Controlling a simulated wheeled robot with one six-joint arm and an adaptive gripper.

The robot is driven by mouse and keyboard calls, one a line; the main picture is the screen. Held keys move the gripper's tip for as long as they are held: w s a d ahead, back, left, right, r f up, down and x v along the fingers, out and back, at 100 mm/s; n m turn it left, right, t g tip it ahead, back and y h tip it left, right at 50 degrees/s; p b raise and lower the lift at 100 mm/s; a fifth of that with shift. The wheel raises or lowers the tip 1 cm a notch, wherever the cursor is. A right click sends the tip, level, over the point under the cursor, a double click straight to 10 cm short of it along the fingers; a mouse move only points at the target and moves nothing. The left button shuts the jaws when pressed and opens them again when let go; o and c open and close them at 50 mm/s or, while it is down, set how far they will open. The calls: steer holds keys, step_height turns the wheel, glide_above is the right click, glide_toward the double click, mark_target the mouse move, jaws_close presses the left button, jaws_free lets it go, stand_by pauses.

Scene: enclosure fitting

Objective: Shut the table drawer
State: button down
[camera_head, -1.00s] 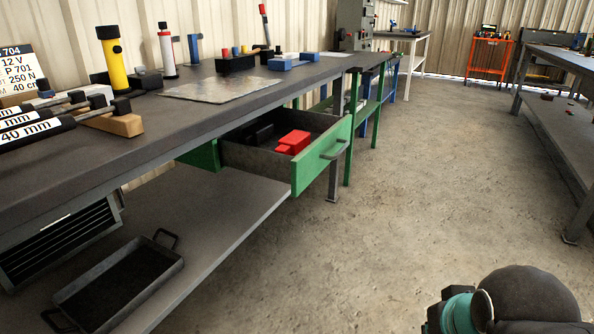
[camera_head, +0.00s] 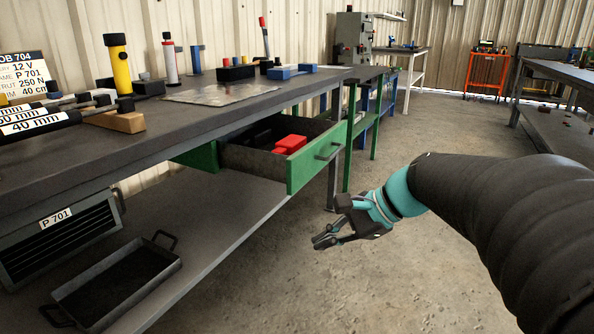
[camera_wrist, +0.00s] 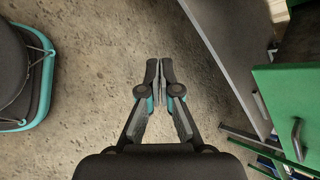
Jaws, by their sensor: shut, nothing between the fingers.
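The table drawer (camera_head: 304,166) has a green front with a grey bar handle (camera_head: 328,151) and stands pulled out from under the dark workbench (camera_head: 150,133). A red object (camera_head: 290,144) and dark items lie inside it. In the wrist view the green drawer front (camera_wrist: 286,95) and its handle (camera_wrist: 297,138) are at the right edge. My gripper (camera_head: 322,242) is shut and empty, in front of the drawer and lower than it in the head view, apart from it. The wrist view shows my fingertips (camera_wrist: 159,64) together over the floor.
A lower shelf (camera_head: 225,205) under the bench holds a dark tray (camera_head: 115,285) with handles. Tools and cylinders stand on the bench top. A second table (camera_head: 560,120) stands at the right. The concrete floor (camera_head: 400,160) between the tables is clear.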

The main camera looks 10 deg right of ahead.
steer(key=w+d+r+m+t+y+b, duration=0.1)
steer(key=w+d+m+y, duration=0.15)
steer(key=w, duration=0.25)
steer(key=w+d+r+m+t+y, duration=0.1)
steer(key=w+d+m+t, duration=0.1)
steer(key=w+d+m, duration=0.25)
steer(key=m+t+y+b, duration=0.1)
steer(key=m+t+y, duration=0.2)
steer(key=m+t, duration=0.1)
glide_toward(311, 163)
steer(key=shift+h, duration=0.25)
steer(key=b+x, duration=0.1)
steer(key=x, duration=0.6)
steer(key=shift+a+r+b, duration=0.1)
steer(key=shift+r+b, duration=0.05)
steer(key=shift+b, duration=0.15)
